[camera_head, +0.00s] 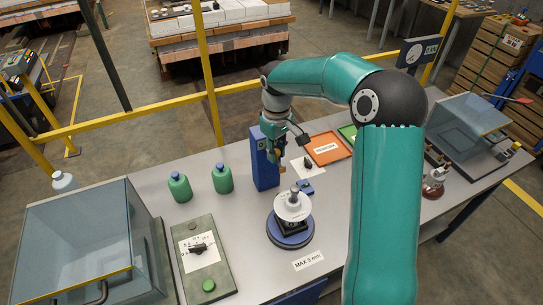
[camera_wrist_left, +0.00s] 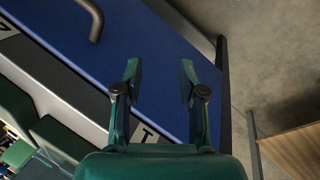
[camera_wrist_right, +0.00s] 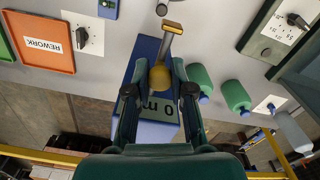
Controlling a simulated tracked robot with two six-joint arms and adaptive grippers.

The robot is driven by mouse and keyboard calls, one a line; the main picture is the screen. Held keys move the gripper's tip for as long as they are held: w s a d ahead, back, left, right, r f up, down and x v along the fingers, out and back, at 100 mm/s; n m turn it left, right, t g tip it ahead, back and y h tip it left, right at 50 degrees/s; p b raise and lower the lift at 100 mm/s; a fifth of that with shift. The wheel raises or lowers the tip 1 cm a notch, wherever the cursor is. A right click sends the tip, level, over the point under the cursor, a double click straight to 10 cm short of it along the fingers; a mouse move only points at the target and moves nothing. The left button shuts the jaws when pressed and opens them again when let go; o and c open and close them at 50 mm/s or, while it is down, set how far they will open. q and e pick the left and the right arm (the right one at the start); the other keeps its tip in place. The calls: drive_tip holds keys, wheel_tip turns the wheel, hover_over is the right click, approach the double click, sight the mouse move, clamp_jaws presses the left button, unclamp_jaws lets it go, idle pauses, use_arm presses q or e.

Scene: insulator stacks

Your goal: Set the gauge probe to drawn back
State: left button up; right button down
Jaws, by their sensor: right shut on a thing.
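The gauge is a blue upright block (camera_head: 262,165) on the grey bench, and it shows under my fingers in the right wrist view (camera_wrist_right: 146,52). A yellow knob (camera_wrist_right: 159,78) sits at its side, with a grey bar running to a yellow tip (camera_wrist_right: 173,27). My right gripper (camera_head: 275,150) is closed on the yellow knob, one finger on each side in the right wrist view (camera_wrist_right: 160,88). The fingers partly hide the block and its label. My left gripper (camera_wrist_left: 160,72) is open and empty over a blue surface, away from the gauge.
A white disc stack (camera_head: 291,207) stands on a round blue base (camera_head: 290,240) in front of the gauge. Two green bottles (camera_head: 222,179) (camera_head: 180,187) stand left of it. An orange tray (camera_head: 328,148) and a clear box (camera_head: 466,120) are right, another clear box (camera_head: 80,240) left.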

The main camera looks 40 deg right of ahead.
drive_tip(key=shift+w+d+r, duration=0.1)
drive_tip(key=shift+w+d, duration=0.05)
drive_tip(key=shift+w, duration=0.25)
drive_tip(key=c, duration=1)
unclamp_jaws()
wheel_tip(320, 180, up, 12)
drive_tip(key=shift+f, duration=0.1)
